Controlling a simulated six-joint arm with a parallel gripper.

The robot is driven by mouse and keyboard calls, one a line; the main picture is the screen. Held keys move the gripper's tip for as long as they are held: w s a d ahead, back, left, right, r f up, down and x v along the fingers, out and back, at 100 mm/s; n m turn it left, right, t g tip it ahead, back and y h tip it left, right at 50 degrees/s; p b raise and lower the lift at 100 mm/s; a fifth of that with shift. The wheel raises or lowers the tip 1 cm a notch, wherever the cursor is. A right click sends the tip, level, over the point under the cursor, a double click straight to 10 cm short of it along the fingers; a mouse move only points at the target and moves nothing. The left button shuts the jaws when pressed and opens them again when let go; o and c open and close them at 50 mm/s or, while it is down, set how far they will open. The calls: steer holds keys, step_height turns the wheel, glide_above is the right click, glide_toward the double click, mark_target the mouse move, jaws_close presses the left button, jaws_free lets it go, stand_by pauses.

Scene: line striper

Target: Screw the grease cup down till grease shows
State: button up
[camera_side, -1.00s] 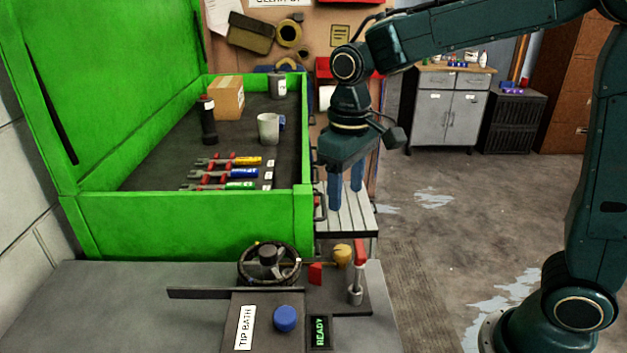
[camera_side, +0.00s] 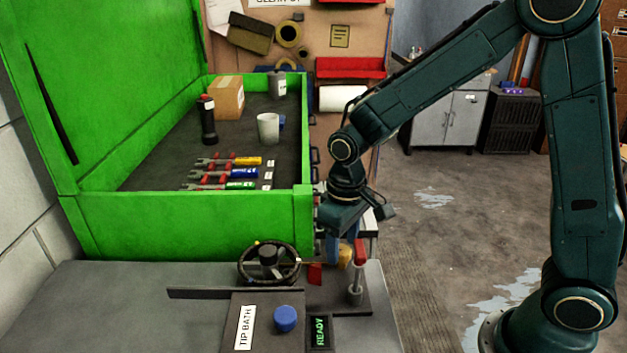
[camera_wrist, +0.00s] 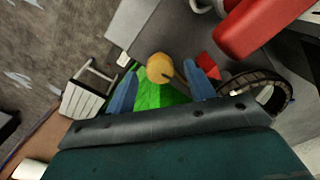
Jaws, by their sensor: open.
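The brass-yellow grease cup (camera_side: 345,257) stands on the dark machine plate beside the handwheel, partly hidden by a red-handled lever and my fingers in the side view. In the wrist view the cup (camera_wrist: 160,68) shows as a round yellow knob between the tips of my two blue fingers, with visible gaps to both sides. My gripper (camera_side: 340,245) is open, pointing down at the cup; it also shows in the wrist view (camera_wrist: 165,82). I cannot tell whether any finger touches the cup. No grease can be made out.
The red-handled lever (camera_side: 358,275) stands close in front of the cup. A small red flag-like piece (camera_side: 315,273) and the dark handwheel (camera_side: 269,262) are to its left. A blue button (camera_side: 285,318) and a READY display (camera_side: 320,332) sit in front. The green tub wall (camera_side: 190,225) rises behind.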

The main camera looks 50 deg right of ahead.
steer(key=shift+f, duration=0.5)
steer(key=c, duration=1)
steer(key=shift+m, duration=3.1)
